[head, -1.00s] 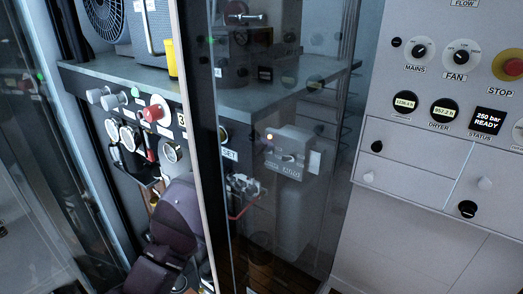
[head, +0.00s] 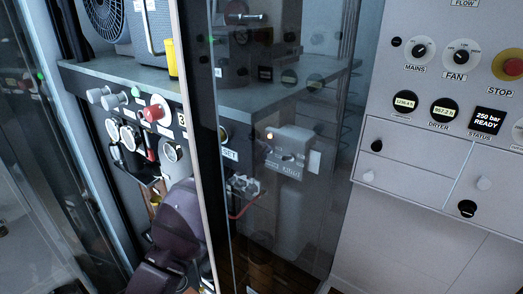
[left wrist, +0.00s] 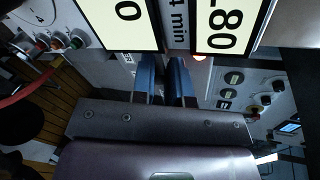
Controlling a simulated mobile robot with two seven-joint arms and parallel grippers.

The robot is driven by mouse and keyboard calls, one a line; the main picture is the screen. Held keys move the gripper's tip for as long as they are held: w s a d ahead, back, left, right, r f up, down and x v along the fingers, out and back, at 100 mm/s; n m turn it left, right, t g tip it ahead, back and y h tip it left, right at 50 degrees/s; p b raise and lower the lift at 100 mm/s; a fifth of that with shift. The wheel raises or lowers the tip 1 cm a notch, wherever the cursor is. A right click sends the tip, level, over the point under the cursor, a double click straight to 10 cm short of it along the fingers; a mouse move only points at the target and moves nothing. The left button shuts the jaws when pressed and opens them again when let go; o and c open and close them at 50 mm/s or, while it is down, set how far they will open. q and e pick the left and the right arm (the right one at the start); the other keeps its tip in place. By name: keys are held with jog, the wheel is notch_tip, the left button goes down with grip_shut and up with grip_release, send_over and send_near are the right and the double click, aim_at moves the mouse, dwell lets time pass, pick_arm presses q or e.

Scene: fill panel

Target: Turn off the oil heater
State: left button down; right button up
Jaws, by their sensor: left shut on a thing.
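A pale grey box (head: 290,152) with a small lit lamp at its upper left stands behind the glass; it may be the oil heater, but its lettering is too small to read. My right gripper is not in view.
The glass door and its post (head: 195,130) stand between my left arm and the grey box. A red hose (head: 243,208) hangs below a small fitting. A control panel (head: 415,150) fills the right. A red knob (head: 155,112) sits on the left panel.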

pick_arm(q)
notch_tip(320, 180, down, 4)
jog(key=t+h+b, duration=0.2)
jog(key=t+b, duration=0.1)
jog(key=b, duration=0.4)
jog(key=t+h+b, duration=0.3)
jog(key=t+b, duration=0.1)
jog(key=b, duration=0.4)
jog(key=shift+w+h, duration=0.1)
jog(key=shift+h, duration=0.2)
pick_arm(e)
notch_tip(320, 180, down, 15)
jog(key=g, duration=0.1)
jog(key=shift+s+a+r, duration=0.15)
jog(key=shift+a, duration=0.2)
pick_arm(q)
jog(key=shift+t+b, duration=0.3)
jog(key=shift+r, duration=0.15)
